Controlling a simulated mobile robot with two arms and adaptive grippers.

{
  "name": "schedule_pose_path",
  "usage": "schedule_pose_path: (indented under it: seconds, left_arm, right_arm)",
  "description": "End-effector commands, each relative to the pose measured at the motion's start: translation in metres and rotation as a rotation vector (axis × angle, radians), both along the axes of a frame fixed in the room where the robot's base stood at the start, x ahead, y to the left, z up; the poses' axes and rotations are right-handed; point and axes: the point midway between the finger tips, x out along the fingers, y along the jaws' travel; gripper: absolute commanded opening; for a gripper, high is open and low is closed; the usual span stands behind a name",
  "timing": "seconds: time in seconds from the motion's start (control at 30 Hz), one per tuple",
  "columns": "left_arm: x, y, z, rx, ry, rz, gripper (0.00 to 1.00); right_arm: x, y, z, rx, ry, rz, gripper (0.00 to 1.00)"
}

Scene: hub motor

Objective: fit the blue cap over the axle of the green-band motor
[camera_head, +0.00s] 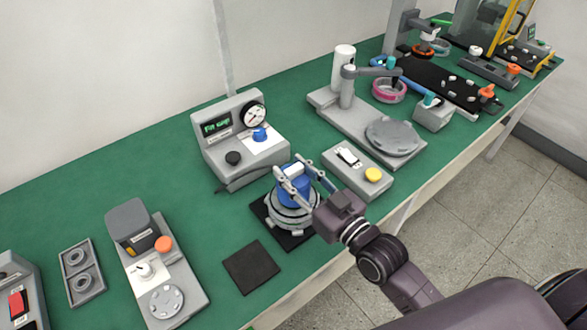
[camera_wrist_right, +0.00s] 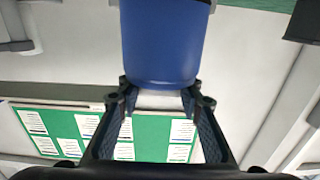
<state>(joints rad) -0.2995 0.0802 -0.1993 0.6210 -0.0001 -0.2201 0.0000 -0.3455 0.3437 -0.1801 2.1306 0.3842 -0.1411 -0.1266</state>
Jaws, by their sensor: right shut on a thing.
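The blue cap (camera_head: 293,186) is a blue cylinder with a pale top, upright over a round grey motor (camera_head: 291,217). The motor stands on a dark mat near the table's front edge. I see no clear green band on it, and its axle is hidden under the cap. I cannot tell whether the cap touches the motor. My right gripper (camera_head: 297,188) is shut on the cap, one finger on each side. In the right wrist view the cap (camera_wrist_right: 165,42) fills the top centre between the fingertips (camera_wrist_right: 160,95). My left gripper is not in view.
A grey gauge box (camera_head: 222,160) stands behind the motor. A grey box with a yellow button (camera_head: 350,170) is close on the right. An empty dark mat (camera_head: 251,267) lies front left. A grey fixture with an orange knob (camera_head: 165,285) stands farther left. Green table is bare between.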

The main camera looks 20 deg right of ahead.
Motion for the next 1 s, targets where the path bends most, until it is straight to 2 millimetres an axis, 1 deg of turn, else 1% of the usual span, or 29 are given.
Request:
schedule_pose_path:
  seconds: [0.03, 0.13, 0.37, 0.4, 0.57, 0.6, 0.87, 1.0]
  left_arm:
    - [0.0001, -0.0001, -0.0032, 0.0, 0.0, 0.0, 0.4]
    - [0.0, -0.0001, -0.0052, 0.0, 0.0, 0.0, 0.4]
    - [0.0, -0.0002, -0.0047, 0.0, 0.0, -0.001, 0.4]
    - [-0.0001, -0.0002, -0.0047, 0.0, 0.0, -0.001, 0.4]
    - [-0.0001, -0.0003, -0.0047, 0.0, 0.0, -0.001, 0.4]
    - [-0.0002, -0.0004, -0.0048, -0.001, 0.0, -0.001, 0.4]
    - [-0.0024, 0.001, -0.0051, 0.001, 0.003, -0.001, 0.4]
    - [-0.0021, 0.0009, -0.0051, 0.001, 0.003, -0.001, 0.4]
  right_arm:
    - [0.0, 0.0, -0.0039, 0.0, -0.001, 0.0, 0.05]
    - [0.0, -0.0001, -0.0075, 0.0, -0.001, 0.0, 0.05]
    - [0.0, -0.0001, -0.0076, 0.0, -0.001, 0.0, 0.05]
    - [0.0, -0.0001, -0.0076, 0.0, -0.001, 0.0, 0.34]
    - [0.0, -0.0001, -0.0077, 0.0, -0.001, 0.0, 0.52]
    - [0.0, -0.0001, -0.0077, 0.0, -0.001, 0.0, 0.54]
    - [-0.0006, -0.0003, -0.009, -0.001, 0.002, 0.0, 0.54]
    - [-0.0082, -0.0031, -0.0096, -0.001, 0.003, 0.0, 0.54]
